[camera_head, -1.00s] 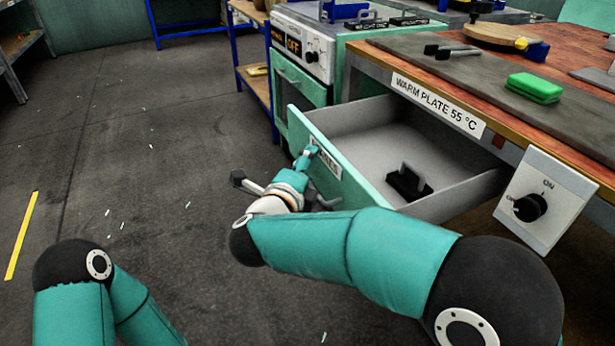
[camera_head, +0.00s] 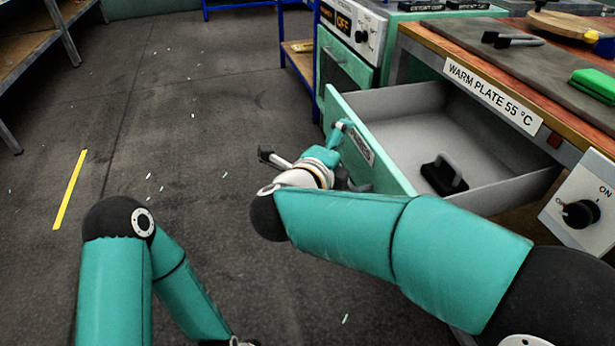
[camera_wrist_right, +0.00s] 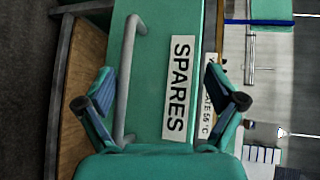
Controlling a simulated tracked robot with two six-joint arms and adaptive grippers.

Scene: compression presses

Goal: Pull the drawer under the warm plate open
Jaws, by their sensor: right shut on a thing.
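The drawer under the warm plate has a green front (camera_head: 385,168) and a grey inside (camera_head: 405,125), and it stands well out of the bench. In the right wrist view its front (camera_wrist_right: 155,30) carries a SPARES label (camera_wrist_right: 179,90) and a grey bar handle (camera_wrist_right: 131,70). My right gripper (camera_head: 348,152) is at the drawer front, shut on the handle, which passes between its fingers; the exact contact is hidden. The warm plate (camera_head: 530,60) is a grey slab on the bench above, with its sign (camera_head: 493,95) on the edge. My left gripper is out of view.
A black block with a grey handle (camera_head: 443,175) lies in the drawer. A knob panel (camera_head: 585,208) is right of the drawer. A green oven unit (camera_head: 345,70) stands beyond it. The floor (camera_head: 200,140) to the left is clear apart from small scraps.

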